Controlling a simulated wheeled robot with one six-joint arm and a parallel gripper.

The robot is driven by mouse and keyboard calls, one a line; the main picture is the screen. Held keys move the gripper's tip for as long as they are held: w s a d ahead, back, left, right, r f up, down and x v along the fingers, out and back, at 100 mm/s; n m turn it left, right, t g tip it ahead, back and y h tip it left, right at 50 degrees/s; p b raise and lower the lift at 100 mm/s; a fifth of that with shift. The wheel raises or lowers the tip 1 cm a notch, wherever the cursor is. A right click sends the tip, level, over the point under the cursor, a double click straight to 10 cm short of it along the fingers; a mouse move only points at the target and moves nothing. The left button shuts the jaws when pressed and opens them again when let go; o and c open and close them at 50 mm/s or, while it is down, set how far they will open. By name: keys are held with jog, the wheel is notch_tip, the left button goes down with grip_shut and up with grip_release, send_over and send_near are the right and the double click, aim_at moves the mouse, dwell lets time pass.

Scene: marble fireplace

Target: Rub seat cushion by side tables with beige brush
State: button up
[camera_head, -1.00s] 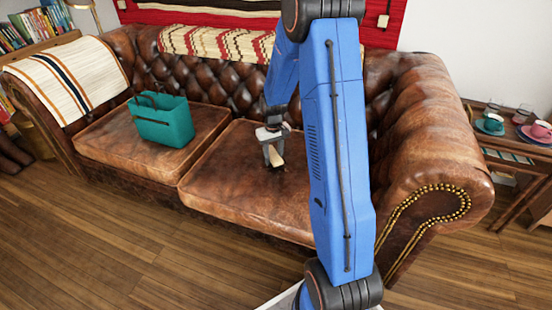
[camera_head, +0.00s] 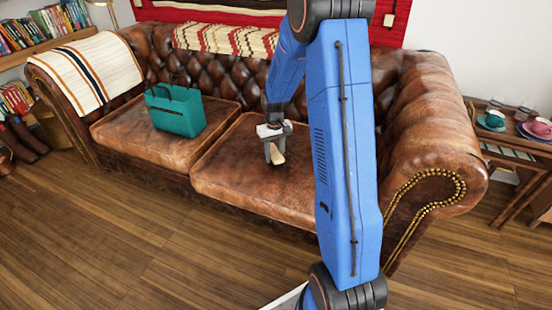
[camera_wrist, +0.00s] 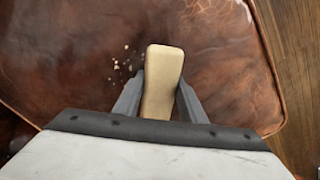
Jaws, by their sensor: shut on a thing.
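My gripper (camera_head: 274,152) is shut on the beige brush (camera_head: 277,156) above the right seat cushion (camera_head: 232,178) of the brown leather sofa, the one nearer the side tables. In the wrist view the brush (camera_wrist: 161,82) stands out between the two fingers of my gripper (camera_wrist: 160,98). The brush's lower end is close to the cushion (camera_wrist: 70,55); I cannot tell whether it touches. Pale crumbs (camera_wrist: 123,60) lie on the leather just left of the brush in the wrist view.
A teal bag (camera_head: 176,112) sits on the left seat cushion (camera_head: 120,140). A side table (camera_head: 520,140) with cups stands right of the sofa's armrest (camera_head: 430,130). A striped throw (camera_head: 85,72) covers the left armrest. Wooden floor (camera_head: 110,235) is open in front.

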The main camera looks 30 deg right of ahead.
aim_at(274, 152)
jog(key=shift+r, duration=3.25)
